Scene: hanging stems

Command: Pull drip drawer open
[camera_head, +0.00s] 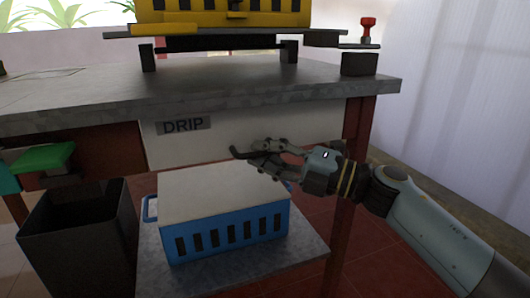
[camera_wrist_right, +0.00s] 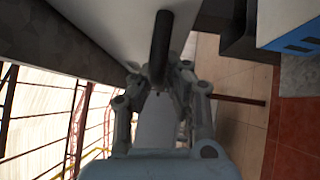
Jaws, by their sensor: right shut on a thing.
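The drip drawer (camera_head: 225,138) has a pale front with a dark "DRIP" label (camera_head: 183,126), under the grey tabletop. No gap shows around its front in the head view. Its dark bar handle (camera_head: 241,154) sticks out low on the front. My right gripper (camera_head: 262,153) comes from the right and is shut on the handle. In the right wrist view the handle (camera_wrist_right: 162,35) runs between the fingers (camera_wrist_right: 160,82), with the pale drawer front (camera_wrist_right: 110,22) beside it. The fingers hide part of the handle. My left gripper is not in view.
A blue slotted crate (camera_head: 228,236) with a pale top stands on the lower shelf (camera_head: 305,262) below the drawer. A black bin (camera_head: 75,235) stands at the left. A red table leg (camera_head: 356,125) is near my right wrist. A yellow machine stands on the table (camera_head: 240,82).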

